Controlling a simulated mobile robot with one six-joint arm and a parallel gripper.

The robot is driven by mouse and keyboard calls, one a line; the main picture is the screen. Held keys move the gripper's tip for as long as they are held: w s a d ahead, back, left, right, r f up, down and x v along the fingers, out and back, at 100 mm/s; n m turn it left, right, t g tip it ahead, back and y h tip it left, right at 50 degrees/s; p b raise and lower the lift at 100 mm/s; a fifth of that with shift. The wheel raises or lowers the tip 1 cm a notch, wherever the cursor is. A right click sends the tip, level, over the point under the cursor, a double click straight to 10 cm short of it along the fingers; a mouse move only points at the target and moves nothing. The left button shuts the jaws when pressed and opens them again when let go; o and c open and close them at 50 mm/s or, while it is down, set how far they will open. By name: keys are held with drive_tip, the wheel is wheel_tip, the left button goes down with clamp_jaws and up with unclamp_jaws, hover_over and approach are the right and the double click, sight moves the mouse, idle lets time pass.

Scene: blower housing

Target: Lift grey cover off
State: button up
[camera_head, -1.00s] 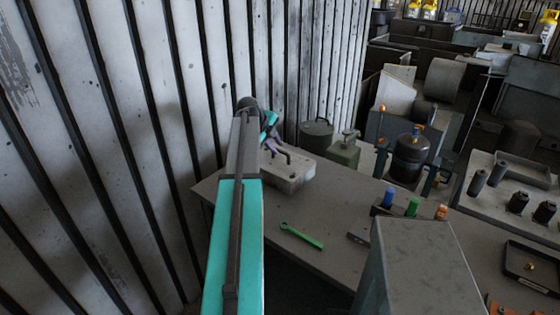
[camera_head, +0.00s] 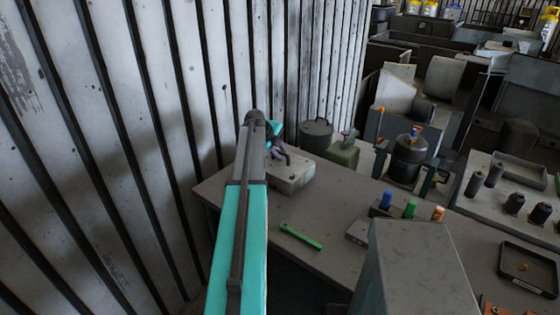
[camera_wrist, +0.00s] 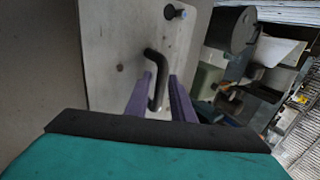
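The grey cover (camera_head: 292,180) is a light grey block at the far left end of the bench, by the slatted wall. In the wrist view its pale flat face (camera_wrist: 112,40) carries a bent black handle (camera_wrist: 158,70) and a dark round knob (camera_wrist: 174,12). My gripper (camera_head: 281,153) is over the cover, partly hidden by my arm. In the wrist view its two purple fingers (camera_wrist: 161,80) are apart, one on each side of the handle, with a gap showing. The cover rests on the bench; contact with the handle cannot be told.
A dark round pot (camera_head: 316,136) and a green canister (camera_head: 344,152) stand right of the cover. A green wrench (camera_head: 300,236) lies on the bench (camera_head: 325,212). Blue (camera_head: 387,199), green (camera_head: 409,208) and orange (camera_head: 438,213) capped items stand farther right. The slatted wall (camera_head: 140,130) is close at left.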

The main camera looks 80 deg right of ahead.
sight(281, 164)
idle(0.5)
clamp_jaws()
drive_tip(key=shift+r, duration=0.1)
drive_tip(key=shift+r+b, duration=1.1)
drive_tip(key=shift+r, duration=0.55)
drive_tip(key=shift+s+a, duration=0.35)
drive_tip(key=shift+a, duration=0.5)
drive_tip(key=s+a+b, duration=0.2)
drive_tip(key=a, duration=0.4)
drive_tip(key=s+a+r+b, duration=0.1)
drive_tip(key=s+a+b, duration=0.1)
drive_tip(key=a, duration=0.5)
drive_tip(key=shift+s+r+b, duration=0.25)
drive_tip(key=shift+s+b, duration=0.1)
drive_tip(key=shift+s, duration=0.35)
drive_tip(key=shift+r, duration=0.1)
wheel_tip(281, 164, up, 8)
drive_tip(key=p, duration=0.4)
